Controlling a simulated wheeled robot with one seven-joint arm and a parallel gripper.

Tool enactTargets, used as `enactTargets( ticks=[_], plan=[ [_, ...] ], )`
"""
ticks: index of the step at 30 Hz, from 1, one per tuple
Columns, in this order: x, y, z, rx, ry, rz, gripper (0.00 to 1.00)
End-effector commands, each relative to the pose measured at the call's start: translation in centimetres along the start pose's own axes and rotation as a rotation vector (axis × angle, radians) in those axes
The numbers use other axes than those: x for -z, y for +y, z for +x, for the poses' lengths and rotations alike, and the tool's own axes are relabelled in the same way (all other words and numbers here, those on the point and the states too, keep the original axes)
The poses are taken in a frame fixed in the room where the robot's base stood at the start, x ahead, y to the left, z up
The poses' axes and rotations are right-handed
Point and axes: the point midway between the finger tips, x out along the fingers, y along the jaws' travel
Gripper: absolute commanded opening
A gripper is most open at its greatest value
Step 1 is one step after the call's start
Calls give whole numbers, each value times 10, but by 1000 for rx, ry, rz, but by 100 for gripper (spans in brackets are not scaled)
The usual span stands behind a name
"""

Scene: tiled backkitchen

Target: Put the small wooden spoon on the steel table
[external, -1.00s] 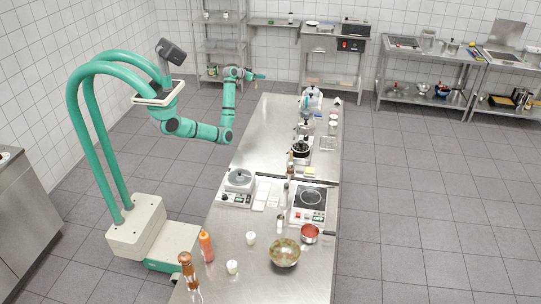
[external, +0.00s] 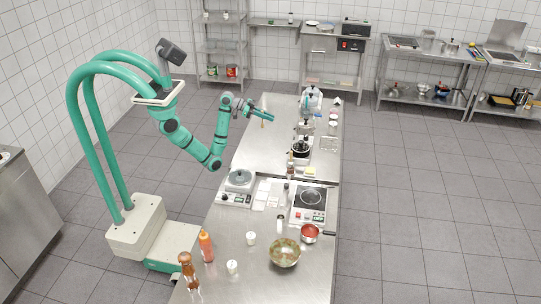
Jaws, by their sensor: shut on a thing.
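The steel table (external: 270,150) is the long counter running through the middle of the external view. My gripper (external: 268,117) is over the left side of its far half. It is shut on the small wooden spoon (external: 262,124), a thin tan piece that shows just below the fingers. The spoon looks roughly upright and lies over the table top in the picture. I cannot tell whether its lower end touches the steel. The rest of the spoon is hidden by the fingers or too small to make out.
A white appliance (external: 312,98) stands at the table's far end.

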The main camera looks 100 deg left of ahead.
Motion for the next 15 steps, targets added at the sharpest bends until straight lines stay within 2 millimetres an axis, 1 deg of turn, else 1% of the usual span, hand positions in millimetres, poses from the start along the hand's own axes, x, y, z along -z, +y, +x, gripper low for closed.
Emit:
enactTargets(
  ticks=[1, 3, 6, 8, 10, 15],
  plan=[
    [-3, 12, 0, -19, 0, 8, 0],
    [-6, 22, -1, -40, 0, 16, 0],
    [-7, 30, 0, -56, 0, 23, 0],
    [-8, 30, 6, -61, -1, 22, 0],
    [-9, 26, 16, -62, -2, 22, 0],
    [-12, 10, 52, -61, -3, 21, 0]
  ],
)
